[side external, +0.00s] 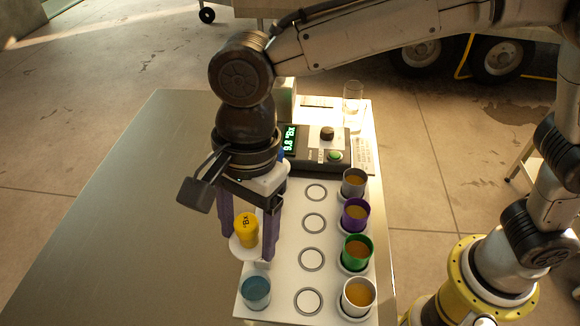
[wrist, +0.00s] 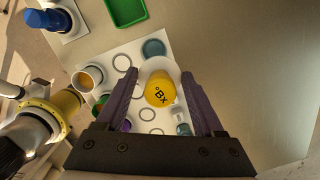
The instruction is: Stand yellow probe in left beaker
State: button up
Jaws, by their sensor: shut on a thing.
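The yellow probe (side external: 246,229), marked °Bx on its cap, is between the purple fingers of my gripper (side external: 248,226), which is shut on it. In the wrist view the yellow cap (wrist: 159,88) faces the camera between the fingertips (wrist: 160,82). A pale round disc (side external: 238,250) shows just below the cap; I cannot tell whether it belongs to the probe. The probe's lower end is hidden. A beaker with blue liquid (side external: 256,291) stands at the tray's front left, nearer the camera than the probe; it also shows in the wrist view (wrist: 153,48).
Grey (side external: 354,182), purple (side external: 356,215), green (side external: 357,251) and white (side external: 358,297) cups of amber liquid line the tray's right side, beside several empty rings. A meter (side external: 325,148) reading 9.8 °Bx and a clear glass (side external: 353,102) stand behind. The table's left (side external: 125,200) is bare.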

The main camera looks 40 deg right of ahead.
aim_at(248, 257)
jog(key=shift+s+a+f+n, duration=0.3)
jog(key=shift+s+a+f, duration=0.45)
jog(key=shift+s+f, duration=0.2)
jog(key=shift+f, duration=2.8)
jog(key=shift+f, duration=0.65)
jog(key=o, duration=1.3)
jog(key=shift+w+d+r, duration=0.15)
jog(key=shift+d+r, duration=0.1)
jog(key=shift+r, duration=1.55)
jog(key=shift+w+d+r, duration=0.1)
jog(key=shift+d+r, duration=0.2)
jog(key=shift+r, duration=1.55)
jog(key=shift+w+d+r, duration=0.15)
jog(key=shift+d+r, duration=0.1)
jog(key=shift+r, duration=1.55)
jog(key=shift+r, duration=4.5)
